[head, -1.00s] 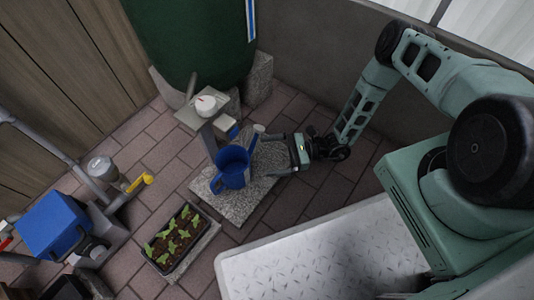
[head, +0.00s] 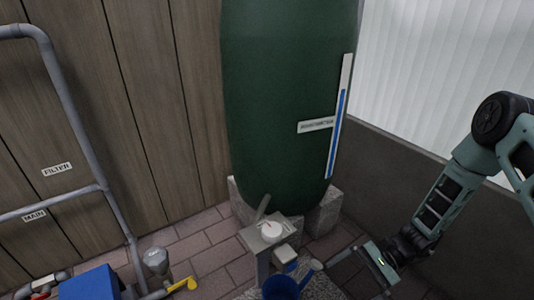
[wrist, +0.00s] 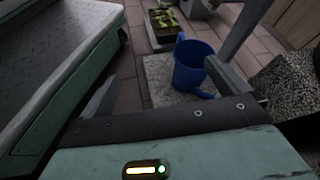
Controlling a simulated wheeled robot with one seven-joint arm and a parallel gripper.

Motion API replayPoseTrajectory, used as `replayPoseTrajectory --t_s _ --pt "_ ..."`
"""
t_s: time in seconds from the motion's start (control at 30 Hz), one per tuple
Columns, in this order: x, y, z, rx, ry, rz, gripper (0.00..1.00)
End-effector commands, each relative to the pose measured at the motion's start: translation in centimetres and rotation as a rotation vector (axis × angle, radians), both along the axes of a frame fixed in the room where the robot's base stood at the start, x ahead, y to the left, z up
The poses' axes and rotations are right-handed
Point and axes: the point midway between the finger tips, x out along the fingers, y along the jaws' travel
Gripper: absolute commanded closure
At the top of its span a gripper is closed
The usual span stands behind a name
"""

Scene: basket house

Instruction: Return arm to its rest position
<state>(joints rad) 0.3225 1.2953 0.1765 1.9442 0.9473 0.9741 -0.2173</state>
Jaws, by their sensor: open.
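My gripper (head: 360,271) is at the lower right of the head view, its arm reaching in from the right edge. In the wrist view my gripper (wrist: 168,88) has its two fingers wide apart with nothing held between them. The blue watering can (head: 283,288) stands to the left of my gripper, cut off by the bottom edge. In the wrist view the watering can (wrist: 188,66) stands upright on a stone slab (wrist: 158,72), beyond the fingers and apart from them.
A green water tank (head: 285,100) stands on stone blocks (head: 322,215), with a tap post (head: 268,238) in front. A low grey wall (head: 400,165) runs behind my arm. Pipes (head: 70,115) and a blue box (head: 90,284) are at left. A seedling tray (wrist: 165,24) lies beyond the can.

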Motion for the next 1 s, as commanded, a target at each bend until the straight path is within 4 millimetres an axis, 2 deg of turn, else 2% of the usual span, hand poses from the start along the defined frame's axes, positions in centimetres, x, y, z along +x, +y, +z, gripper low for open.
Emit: replayPoseTrajectory --t_s 0.03,0.3,0.6,0.8,1.0 --pt "0.1 -0.8 1.6 -0.053 -0.047 0.061 0.0" --pt "-0.3 -5.1 8.7 -0.339 -0.303 0.35 0.0" --pt "-0.5 -9.3 17.2 -0.638 -0.64 0.592 0.0" --pt "-0.8 -10.9 22.1 -0.791 -0.862 0.7 0.0" --pt "-1.3 -11.6 25.8 -0.894 -1.043 0.763 0.0"
